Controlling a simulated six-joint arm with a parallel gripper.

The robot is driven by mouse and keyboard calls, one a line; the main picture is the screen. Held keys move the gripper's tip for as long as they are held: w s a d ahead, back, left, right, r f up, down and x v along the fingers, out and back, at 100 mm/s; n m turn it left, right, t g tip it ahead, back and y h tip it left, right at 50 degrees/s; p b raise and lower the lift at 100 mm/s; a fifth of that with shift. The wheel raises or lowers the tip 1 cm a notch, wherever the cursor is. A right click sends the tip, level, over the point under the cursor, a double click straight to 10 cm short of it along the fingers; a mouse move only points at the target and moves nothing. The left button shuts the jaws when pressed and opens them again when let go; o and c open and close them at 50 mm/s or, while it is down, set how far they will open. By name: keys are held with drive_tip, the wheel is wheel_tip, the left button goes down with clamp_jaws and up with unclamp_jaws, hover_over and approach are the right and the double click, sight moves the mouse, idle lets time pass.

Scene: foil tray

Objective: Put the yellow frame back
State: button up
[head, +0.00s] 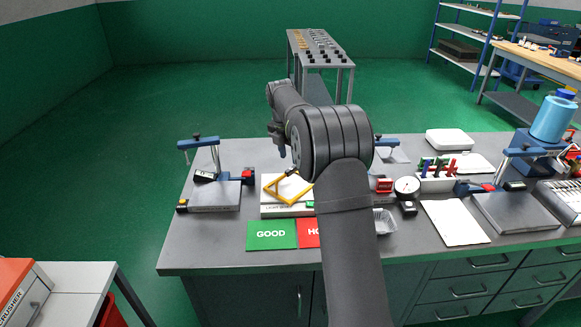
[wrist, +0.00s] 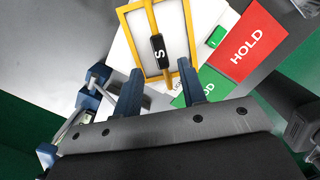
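The yellow frame (head: 273,194) lies on a white light box (head: 270,211) at the left-middle of the bench, turned askew to the box. In the wrist view the yellow frame (wrist: 130,44) has a yellow handle across it with a black grip (wrist: 158,52) marked "S". My gripper (wrist: 160,66) is open, its two dark fingers on either side of the handle's line. Whether the fingertips are level with the grip or still above it I cannot tell. In the head view my arm hides part of the box, and my gripper (head: 281,150) is just above the frame.
Green GOOD (head: 271,235) and red HOLD (head: 308,233) mats lie in front of the box. A blue-armed gauge stand (head: 213,193) is to the left. A foil tray (head: 384,221), dial gauge (head: 407,186) and pen holder (head: 437,180) are to the right.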

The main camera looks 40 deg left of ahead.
sight(291, 168)
drive_tip(key=r, duration=0.3)
drive_tip(key=shift+s+r, duration=0.3)
drive_tip(key=f, duration=0.4)
drive_tip(key=w+f, duration=0.1)
drive_tip(key=f, duration=0.7)
drive_tip(key=shift+w+f, duration=0.2)
drive_tip(key=shift+w, duration=0.2)
wheel_tip(291, 168, up, 3)
drive_tip(key=shift+r, duration=1)
